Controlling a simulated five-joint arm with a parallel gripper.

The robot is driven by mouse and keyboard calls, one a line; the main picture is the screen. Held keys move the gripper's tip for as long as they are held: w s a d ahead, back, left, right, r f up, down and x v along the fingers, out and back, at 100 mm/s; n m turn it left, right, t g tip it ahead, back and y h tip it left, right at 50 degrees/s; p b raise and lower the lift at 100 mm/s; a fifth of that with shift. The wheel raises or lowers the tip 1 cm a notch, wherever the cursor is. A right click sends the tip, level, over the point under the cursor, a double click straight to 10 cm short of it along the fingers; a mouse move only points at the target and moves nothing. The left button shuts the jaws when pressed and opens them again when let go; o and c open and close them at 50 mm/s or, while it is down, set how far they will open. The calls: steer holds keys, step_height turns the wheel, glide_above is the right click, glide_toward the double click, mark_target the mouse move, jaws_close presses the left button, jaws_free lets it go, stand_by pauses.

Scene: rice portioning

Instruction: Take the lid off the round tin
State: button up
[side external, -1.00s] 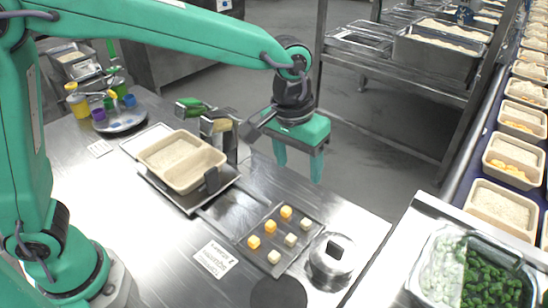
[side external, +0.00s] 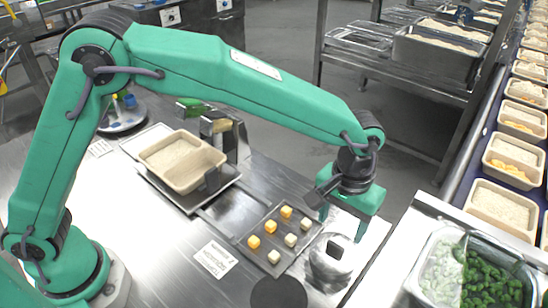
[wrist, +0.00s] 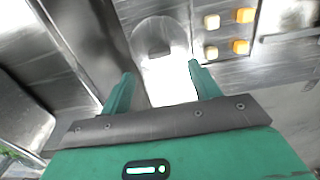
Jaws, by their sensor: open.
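The round tin (side external: 326,272) is a shiny metal cylinder near the front right edge of the steel table. Its lid (side external: 345,257) is on top, with a dark square knob (side external: 335,251) standing up from it. My gripper (side external: 341,226) is open and empty, above and slightly behind the tin, fingers pointing down. In the wrist view the round tin (wrist: 160,32) shows ahead of my open fingertips (wrist: 160,72), centred between them and apart from them.
A dark tray (side external: 262,262) with several yellow and white cubes lies left of the tin. A black disc (side external: 279,293) lies in front. A container of greens (side external: 490,285) stands at the right.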

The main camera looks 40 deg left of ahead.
mark_target(336, 245)
steer(key=shift+f, duration=3.2)
steer(key=c, duration=1.1)
steer(key=shift+r, duration=0.2)
step_height(336, 245, up, 10)
steer(key=shift+f, duration=0.15)
